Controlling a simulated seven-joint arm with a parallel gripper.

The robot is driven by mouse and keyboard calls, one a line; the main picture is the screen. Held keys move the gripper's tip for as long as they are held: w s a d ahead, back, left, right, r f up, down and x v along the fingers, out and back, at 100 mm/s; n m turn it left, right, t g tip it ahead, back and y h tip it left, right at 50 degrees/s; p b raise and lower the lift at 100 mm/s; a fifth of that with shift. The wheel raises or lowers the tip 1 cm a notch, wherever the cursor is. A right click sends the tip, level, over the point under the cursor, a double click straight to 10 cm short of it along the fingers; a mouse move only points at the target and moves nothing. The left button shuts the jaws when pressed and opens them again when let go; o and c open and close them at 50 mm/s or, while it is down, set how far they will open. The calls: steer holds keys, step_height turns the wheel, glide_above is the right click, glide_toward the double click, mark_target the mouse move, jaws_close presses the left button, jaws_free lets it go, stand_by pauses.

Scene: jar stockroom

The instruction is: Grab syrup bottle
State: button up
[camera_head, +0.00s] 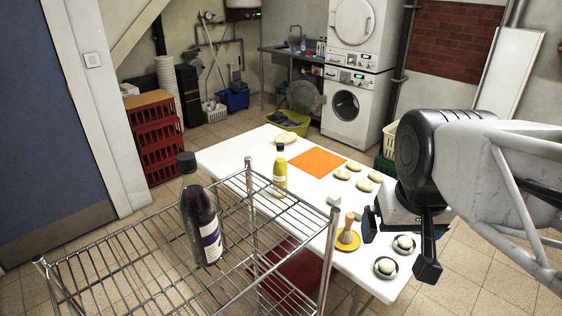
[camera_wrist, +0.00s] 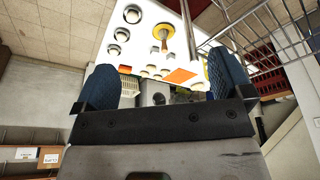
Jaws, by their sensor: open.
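A dark bottle (camera_head: 202,222) with a black cap and a purple-and-white label stands upright on the wire rack (camera_head: 120,262) at the left front in the head view. A smaller yellow bottle (camera_head: 280,174) with a black cap stands upright on the white table (camera_head: 228,158). The labels are too small to read, so I cannot tell for certain which holds syrup. My gripper (camera_head: 400,248) is open and empty at the right, above the table's near right end, well apart from both bottles. In the wrist view my gripper (camera_wrist: 164,85) shows its two blue pads spread apart.
The table holds an orange mat (camera_head: 317,161), several dough pieces (camera_head: 342,173), a wooden-handled tool on a yellow disc (camera_head: 347,241) and small bowls (camera_head: 386,267). The rack's upright post (camera_head: 328,255) rises between my gripper and the dark bottle. Red crates (camera_head: 157,140) stand behind, at the left.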

steer(key=w+a+r+t, duration=0.1)
steer(key=w+t, duration=0.1)
steer(key=w, duration=0.7)
steer(key=w+a+r+t, duration=0.1)
steer(key=w+r+t, duration=0.1)
steer(key=w, duration=0.8)
steer(key=n+t+y, duration=0.4)
steer(key=t+y, duration=0.2)
steer(key=t, duration=0.4)
glide_above(283, 174)
steer(key=s, duration=0.2)
step_height(283, 174, down, 4)
steer(key=r, duration=0.1)
steer(key=f, duration=3.2)
steer(key=shift+w+d+f, duration=0.15)
steer(key=shift+d+f, duration=0.05)
steer(key=shift+d, duration=0.05)
steer(key=shift+x, duration=2.5)
